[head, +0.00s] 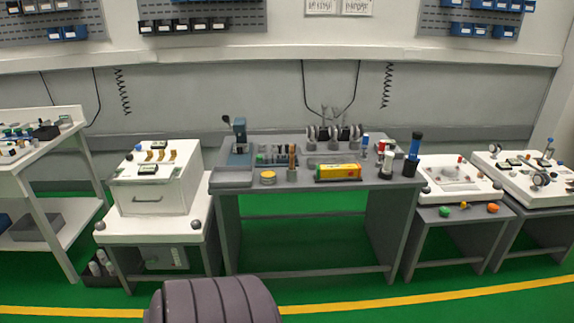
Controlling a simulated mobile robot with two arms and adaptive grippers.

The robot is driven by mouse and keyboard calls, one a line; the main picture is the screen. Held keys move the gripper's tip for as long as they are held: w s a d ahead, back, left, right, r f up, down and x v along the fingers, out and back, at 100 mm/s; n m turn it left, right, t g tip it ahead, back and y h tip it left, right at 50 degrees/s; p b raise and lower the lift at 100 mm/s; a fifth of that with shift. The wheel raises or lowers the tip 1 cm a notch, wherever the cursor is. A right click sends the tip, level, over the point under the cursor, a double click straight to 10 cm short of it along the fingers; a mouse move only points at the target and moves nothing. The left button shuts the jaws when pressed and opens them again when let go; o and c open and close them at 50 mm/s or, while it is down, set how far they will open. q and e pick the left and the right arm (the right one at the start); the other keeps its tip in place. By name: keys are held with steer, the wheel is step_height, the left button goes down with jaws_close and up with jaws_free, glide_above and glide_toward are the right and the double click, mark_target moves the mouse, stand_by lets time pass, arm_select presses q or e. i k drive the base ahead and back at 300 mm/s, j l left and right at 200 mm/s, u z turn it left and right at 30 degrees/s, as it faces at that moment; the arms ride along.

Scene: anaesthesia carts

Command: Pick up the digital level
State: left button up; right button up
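Neither of my grippers is in view.
A yellow round thing (268,177) and a small holder (292,173) stand left of the bar. Upright bottles, a dark blue-topped cylinder (414,155) and a rack of reels (333,136) crowd the right and back. White carts stand either side. Green floor lies in front.

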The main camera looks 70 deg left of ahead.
mark_target(328, 171)
steer(key=u, duration=1.85)
steer(key=i+j+z, duration=0.2)
steer(key=z, duration=0.25)
steer(key=i+j+z, duration=0.25)
steer(key=z, duration=0.2)
